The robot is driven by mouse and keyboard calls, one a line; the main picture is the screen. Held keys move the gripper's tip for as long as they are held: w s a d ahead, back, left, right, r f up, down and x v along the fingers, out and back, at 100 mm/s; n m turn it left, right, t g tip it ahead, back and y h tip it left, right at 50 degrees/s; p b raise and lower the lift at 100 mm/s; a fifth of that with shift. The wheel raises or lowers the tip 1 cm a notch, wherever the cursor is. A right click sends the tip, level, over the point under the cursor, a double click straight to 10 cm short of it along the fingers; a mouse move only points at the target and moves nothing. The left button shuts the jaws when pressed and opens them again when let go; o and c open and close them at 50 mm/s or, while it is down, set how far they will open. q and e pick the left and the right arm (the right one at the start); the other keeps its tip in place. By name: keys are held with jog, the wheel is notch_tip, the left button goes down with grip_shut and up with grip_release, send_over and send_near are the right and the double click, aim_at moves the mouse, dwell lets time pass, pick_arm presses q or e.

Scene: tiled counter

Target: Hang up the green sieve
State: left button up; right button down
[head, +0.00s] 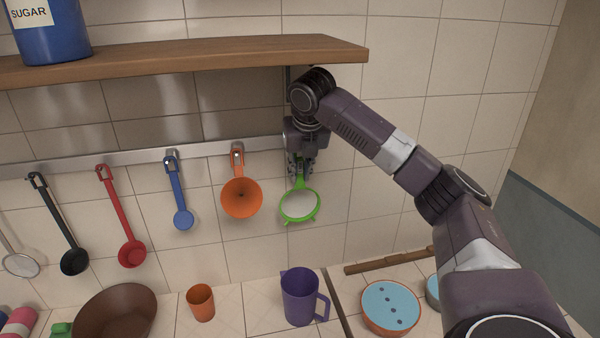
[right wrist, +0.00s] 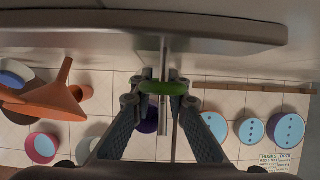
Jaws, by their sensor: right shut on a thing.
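The green sieve (head: 299,205) hangs mesh-down from my right gripper (head: 300,173) in the head view, close to the tiled wall at the right end of the metal rail (head: 130,157). The gripper is shut on its handle. In the right wrist view the green sieve (right wrist: 163,88) shows as a green end between the fingers of my right gripper (right wrist: 160,103). A thin metal rod stands beside it there. Whether the sieve's handle touches a hook is hidden by the gripper. My left gripper is not in view.
An orange funnel (head: 241,197) hangs just left of the sieve, then a blue ladle (head: 183,218), a red one and a black one. A wooden shelf (head: 190,60) is above. A purple mug (head: 299,300) and an orange cup (head: 201,303) stand below.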

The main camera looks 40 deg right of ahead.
jog(key=c, duration=1.8)
grip_release()
jog(key=shift+r, duration=0.3)
jog(key=v, duration=0.3)
jog(key=s+a, duration=0.6)
jog(key=s, duration=0.4)
jog(key=shift+s+f, duration=0.25)
jog(key=shift+f, duration=0.05)
